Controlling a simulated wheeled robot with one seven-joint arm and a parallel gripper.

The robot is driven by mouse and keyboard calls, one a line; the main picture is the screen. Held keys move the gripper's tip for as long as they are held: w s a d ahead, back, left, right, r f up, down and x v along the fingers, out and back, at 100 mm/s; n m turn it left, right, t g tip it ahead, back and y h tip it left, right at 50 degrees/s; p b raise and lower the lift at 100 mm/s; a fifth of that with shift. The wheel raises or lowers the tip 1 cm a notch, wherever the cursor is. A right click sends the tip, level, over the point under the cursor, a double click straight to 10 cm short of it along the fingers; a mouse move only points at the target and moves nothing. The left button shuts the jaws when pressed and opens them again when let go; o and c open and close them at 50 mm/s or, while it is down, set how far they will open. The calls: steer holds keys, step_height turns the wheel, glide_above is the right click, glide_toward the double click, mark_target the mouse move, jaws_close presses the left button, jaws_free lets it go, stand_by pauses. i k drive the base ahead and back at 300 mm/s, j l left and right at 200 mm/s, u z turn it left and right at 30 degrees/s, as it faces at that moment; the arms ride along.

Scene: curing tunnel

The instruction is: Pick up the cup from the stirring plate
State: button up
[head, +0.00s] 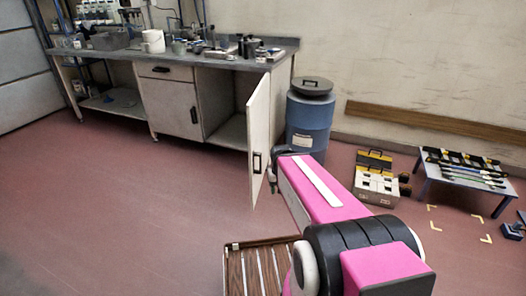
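The workbench (215,62) stands against the back wall with many small vessels and devices on its top. A small flat device (273,54) lies near the bench's right end, and a pale flat one (219,54) lies left of it. Either may be the stirring plate; I cannot tell which. The cup is too small to pick out among the vessels. My pink arm reaches forward from the lower right. My gripper (272,184) is a small dark shape at its far end, low beside the open cabinet door and well away from the bench top. Its fingers are unclear.
The open cabinet door (258,135) juts out in front of the bench. A blue barrel (309,120) stands right of it. A toolbox (375,182) and a low table (470,172) with tools stand farther right. A slatted wooden piece (258,270) is at the bottom. The left floor is clear.

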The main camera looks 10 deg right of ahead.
mark_target(225, 41)
steer(key=i+j+z, duration=0.1)
steer(key=j, duration=0.3)
steer(key=i+j+z, duration=0.15)
steer(key=j, duration=0.25)
steer(key=i+j+z, duration=0.1)
steer(key=j, duration=0.3)
steer(key=i+j+z, duration=0.15)
steer(key=j, duration=0.3)
steer(key=i+j+z, duration=0.1)
steer(key=j, duration=0.35)
